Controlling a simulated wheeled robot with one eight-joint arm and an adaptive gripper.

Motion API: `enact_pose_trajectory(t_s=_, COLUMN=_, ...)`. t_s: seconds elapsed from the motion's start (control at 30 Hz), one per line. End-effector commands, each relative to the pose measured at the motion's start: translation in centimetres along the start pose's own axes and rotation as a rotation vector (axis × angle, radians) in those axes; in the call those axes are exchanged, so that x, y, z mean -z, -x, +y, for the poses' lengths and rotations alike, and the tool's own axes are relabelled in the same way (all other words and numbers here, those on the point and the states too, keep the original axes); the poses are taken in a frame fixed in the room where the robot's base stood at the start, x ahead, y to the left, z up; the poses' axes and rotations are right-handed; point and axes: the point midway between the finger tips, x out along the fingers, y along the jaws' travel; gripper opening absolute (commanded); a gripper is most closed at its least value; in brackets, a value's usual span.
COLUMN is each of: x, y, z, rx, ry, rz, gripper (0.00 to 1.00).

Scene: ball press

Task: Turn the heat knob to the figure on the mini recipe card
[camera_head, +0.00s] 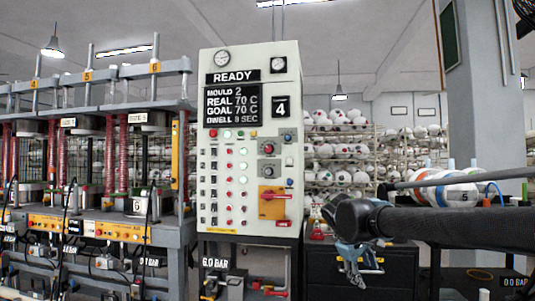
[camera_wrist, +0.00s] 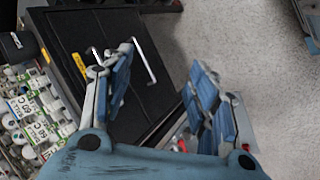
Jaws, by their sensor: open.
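The pale control cabinet (camera_head: 248,215) stands mid-view in the head view. Its display (camera_head: 231,106) reads READY, MOULD 2, REAL 70 C, GOAL 70 C, DWELL 8 SEC. Small cards (camera_wrist: 35,125) at the left of the wrist view seem to read 60 C; which is the mini recipe card is unclear. My gripper (camera_head: 358,264) is open and empty, low and right of the cabinet; its spread fingers show in the wrist view (camera_wrist: 165,85).
A dark drawer cabinet (camera_head: 325,262) with a pale handle (camera_wrist: 148,60) is behind and below my gripper. A red-orange switch (camera_head: 272,201) lies below the knobs. Presses (camera_head: 90,175) stand left, ball racks (camera_head: 340,150) behind. Grey floor (camera_wrist: 230,40) is clear.

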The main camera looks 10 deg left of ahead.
Motion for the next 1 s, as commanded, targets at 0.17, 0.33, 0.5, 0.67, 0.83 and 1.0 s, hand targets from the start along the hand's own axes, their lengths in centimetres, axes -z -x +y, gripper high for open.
enact_pose_trajectory(t_s=0.17, x=6.8, y=4.9, z=4.4, rx=-0.176, ry=0.236, rz=0.049, gripper=0.53)
enact_pose_trajectory(t_s=0.33, x=13.7, y=10.6, z=7.4, rx=-0.357, ry=0.448, rz=0.094, gripper=0.53)
enact_pose_trajectory(t_s=0.5, x=20.9, y=17.4, z=8.9, rx=-0.549, ry=0.643, rz=0.142, gripper=0.53)
enact_pose_trajectory(t_s=0.67, x=27.6, y=25.0, z=8.7, rx=-0.743, ry=0.810, rz=0.186, gripper=0.53)
enact_pose_trajectory(t_s=0.83, x=33.3, y=33.1, z=7.1, rx=-0.941, ry=0.951, rz=0.225, gripper=0.53)
enact_pose_trajectory(t_s=1.0, x=36.5, y=38.6, z=5.5, rx=-1.076, ry=1.029, rz=0.245, gripper=0.53)
